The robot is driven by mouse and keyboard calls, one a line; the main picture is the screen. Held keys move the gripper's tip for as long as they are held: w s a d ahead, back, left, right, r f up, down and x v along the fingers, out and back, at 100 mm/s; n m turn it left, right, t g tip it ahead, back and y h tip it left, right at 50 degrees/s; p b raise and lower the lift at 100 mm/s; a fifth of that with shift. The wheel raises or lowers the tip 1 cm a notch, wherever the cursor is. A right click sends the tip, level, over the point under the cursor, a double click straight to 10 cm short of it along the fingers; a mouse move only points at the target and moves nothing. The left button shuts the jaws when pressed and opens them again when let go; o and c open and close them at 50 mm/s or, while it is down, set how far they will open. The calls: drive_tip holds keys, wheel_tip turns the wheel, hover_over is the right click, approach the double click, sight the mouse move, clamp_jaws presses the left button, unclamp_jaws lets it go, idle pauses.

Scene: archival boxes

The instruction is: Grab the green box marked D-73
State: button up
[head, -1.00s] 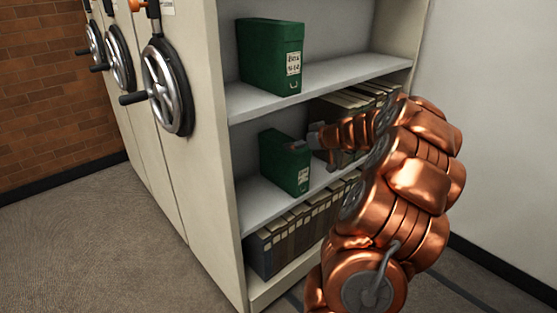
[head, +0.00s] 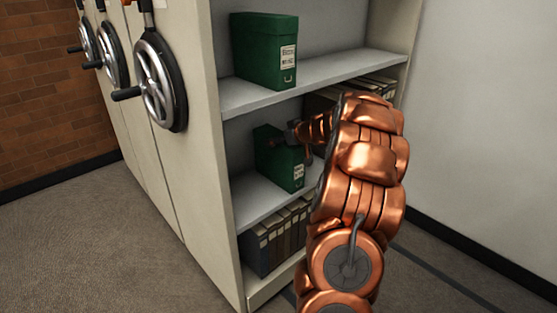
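A green box (head: 292,172) stands upright on the middle shelf, with a small pale label low on its front that is too small to read. A second green box (head: 262,52) stands on the upper shelf; its white label is also not clearly readable, so I cannot tell which is D-73. My gripper (head: 291,147) is at the top of the middle-shelf box. One dark finger shows over its top and the other by its right side. The fingers are apart, but whether they press on the box is not clear. My arm hides part of the shelf to the right.
Dark-spined files (head: 272,245) fill part of the bottom shelf. More files (head: 375,88) show behind my arm on the middle shelf. The cabinet's end panel with handwheels (head: 160,84) is at the left. The upper shelf board (head: 320,77) is above my gripper.

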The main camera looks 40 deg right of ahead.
drive_tip(key=c, duration=1.8)
drive_tip(key=shift+c, duration=0.3)
drive_tip(key=shift+r, duration=0.1)
